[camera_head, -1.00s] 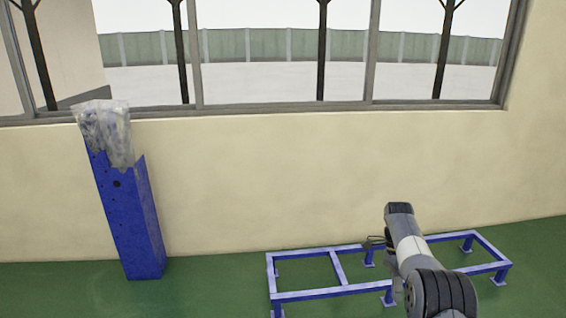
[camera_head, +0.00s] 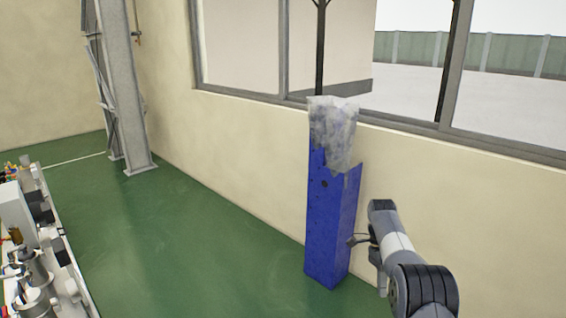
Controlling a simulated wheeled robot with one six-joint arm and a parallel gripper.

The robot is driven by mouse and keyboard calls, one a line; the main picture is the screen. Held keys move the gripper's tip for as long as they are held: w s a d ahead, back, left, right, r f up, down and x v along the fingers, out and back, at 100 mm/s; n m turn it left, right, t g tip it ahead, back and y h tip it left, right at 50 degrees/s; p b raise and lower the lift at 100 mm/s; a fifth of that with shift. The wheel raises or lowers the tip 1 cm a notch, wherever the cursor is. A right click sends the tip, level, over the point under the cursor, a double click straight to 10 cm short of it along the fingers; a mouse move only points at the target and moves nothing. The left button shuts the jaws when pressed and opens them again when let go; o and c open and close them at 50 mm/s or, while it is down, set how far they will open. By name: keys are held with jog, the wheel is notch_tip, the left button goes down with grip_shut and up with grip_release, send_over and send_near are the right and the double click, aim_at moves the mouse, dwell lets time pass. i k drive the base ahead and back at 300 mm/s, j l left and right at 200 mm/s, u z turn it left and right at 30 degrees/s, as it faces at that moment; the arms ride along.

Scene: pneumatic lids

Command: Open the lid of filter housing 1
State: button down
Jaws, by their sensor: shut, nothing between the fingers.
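Part of a pneumatic equipment bench (camera_head: 84,290) shows at the left edge, cut off by the frame. It carries metal cylindrical parts (camera_head: 36,268) and small coloured fittings. I cannot tell whether filter housing 1 or its lid is among them. My gripper (camera_head: 354,240) is at the lower right, small and partly hidden by my arm. It is shut and holds nothing. It is far to the right of the bench and touches nothing on it.
A blue post (camera_head: 333,222) with a clear plastic bag (camera_head: 333,130) on top stands by the wall, close beside my arm in the picture. A grey steel column (camera_head: 124,85) stands in the far left corner. Green floor (camera_head: 190,235) between bench and post is clear.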

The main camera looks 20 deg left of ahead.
aim_at(44, 238)
jog(key=i+j+u, duration=0.35)
jog(key=i, duration=0.25)
jog(key=i+u, duration=0.4)
jog(key=i, duration=0.25)
jog(key=i+u, duration=0.35)
jog(key=i, duration=0.3)
jog(key=i+j+u, duration=0.25)
jog(key=i, duration=0.25)
jog(key=i+j+u, duration=0.2)
jog(key=i+j, duration=0.2)
jog(key=i, duration=0.15)
jog(key=i+j+u, duration=0.1)
jog(key=j+u, duration=0.15)
jog(key=j, duration=0.15)
jog(key=i+j+u, duration=0.25)
jog(key=k+j, duration=0.1)
